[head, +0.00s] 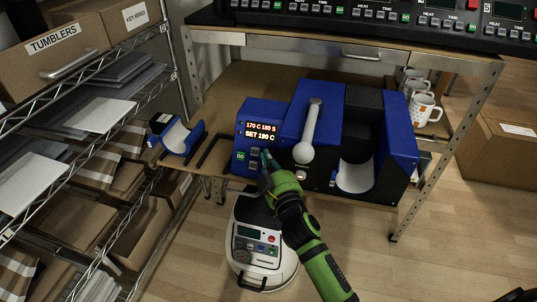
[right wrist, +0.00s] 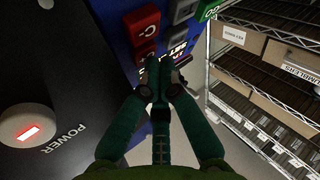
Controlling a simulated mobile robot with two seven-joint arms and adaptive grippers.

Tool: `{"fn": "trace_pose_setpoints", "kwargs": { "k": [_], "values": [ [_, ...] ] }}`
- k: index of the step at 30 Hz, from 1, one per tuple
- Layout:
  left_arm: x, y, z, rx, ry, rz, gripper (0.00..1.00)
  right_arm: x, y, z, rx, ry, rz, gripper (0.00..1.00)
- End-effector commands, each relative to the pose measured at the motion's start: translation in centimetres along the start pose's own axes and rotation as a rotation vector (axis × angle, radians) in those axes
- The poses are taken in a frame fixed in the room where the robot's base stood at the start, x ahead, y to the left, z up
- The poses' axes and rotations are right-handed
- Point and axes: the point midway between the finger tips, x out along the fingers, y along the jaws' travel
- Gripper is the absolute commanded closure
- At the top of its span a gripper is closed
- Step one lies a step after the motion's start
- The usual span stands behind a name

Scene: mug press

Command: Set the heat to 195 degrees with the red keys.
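The blue mug press (head: 312,125) stands on the table, with its control box (head: 250,113) on the left. Its display (head: 261,131) reads "170 C 180 S" above "SET 190 C". My right gripper (head: 267,158) is at the keys below the display and partly hides them. In the right wrist view, its fingertips (right wrist: 159,72) are together and empty, close to the lower red key (right wrist: 145,48); I cannot tell if they touch it. The upper red key (right wrist: 142,18) is beside it. My left gripper is not in view.
A green GO key (right wrist: 208,9) and grey keys (right wrist: 184,10) are close by. The power button (right wrist: 28,124) is lit red. The press handle (head: 311,130) is right of the control box. A blue cradle (head: 178,137) lies left; mugs (head: 425,109) stand right.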

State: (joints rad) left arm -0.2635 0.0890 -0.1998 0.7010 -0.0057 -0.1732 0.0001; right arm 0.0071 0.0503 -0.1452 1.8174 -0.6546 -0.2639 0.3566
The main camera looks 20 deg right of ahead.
Motion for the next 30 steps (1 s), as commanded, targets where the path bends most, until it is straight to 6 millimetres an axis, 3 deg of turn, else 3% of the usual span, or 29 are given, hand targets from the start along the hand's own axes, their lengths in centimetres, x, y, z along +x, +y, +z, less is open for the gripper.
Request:
{"fn": "trace_pose_setpoints", "kwargs": {
  "k": [17,30],
  "values": [
    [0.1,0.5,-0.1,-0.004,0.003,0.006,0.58,0.3,0.2,0.3,-0.001,-0.002,0.001,1.00],
    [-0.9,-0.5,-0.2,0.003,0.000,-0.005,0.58,-0.9,-0.3,-0.9,0.000,-0.001,0.001,1.00]
  ]
}}
